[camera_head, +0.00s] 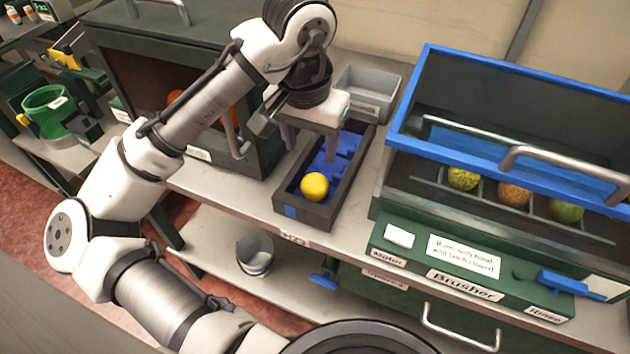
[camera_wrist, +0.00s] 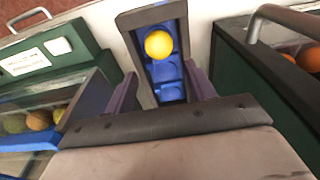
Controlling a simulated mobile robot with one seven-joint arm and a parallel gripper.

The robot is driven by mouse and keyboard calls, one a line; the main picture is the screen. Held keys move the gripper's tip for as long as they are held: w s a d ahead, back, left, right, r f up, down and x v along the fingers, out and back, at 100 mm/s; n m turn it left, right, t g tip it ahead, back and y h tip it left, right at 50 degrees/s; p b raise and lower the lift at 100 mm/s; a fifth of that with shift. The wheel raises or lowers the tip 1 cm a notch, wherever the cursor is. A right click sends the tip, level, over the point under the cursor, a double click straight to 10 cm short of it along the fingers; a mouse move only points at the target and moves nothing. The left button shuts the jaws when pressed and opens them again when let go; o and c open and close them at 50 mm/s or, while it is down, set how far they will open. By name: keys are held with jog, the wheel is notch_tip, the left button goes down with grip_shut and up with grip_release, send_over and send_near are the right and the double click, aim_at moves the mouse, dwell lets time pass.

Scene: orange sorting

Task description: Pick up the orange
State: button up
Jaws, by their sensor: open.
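A round, bright yellow fruit (camera_head: 315,187) sits in the near end of a narrow dark tray (camera_head: 305,214) with blue compartments. It also shows in the wrist view (camera_wrist: 158,44), at the tray's upper end there. My gripper (camera_head: 310,152) is open and empty above the tray, behind the yellow fruit and apart from it. In the wrist view its two fingers flank the tray's lower part. Orange-coloured fruit (camera_head: 175,97) is inside the dark open-fronted box on the left, partly hidden by my arm. The wrist view shows orange fruit (camera_wrist: 308,60) at the right edge.
The green brusher (camera_head: 400,262), with a raised blue-framed lid (camera_head: 410,100), stands right of the tray. It holds a yellow-green, an orange-brown and a green fruit (camera_head: 566,210). A grey bin (camera_head: 385,85) is behind the tray. A bucket (camera_head: 254,262) stands on the lower shelf.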

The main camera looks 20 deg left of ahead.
aim_at(314, 179)
jog(key=f, duration=0.5)
jog(key=shift+w+f, duration=0.35)
jog(key=shift+w, duration=0.05)
jog(key=f, duration=0.5)
jog(key=shift+w+d, duration=0.15)
jog(key=shift+w, duration=0.05)
jog(key=c, duration=0.6)
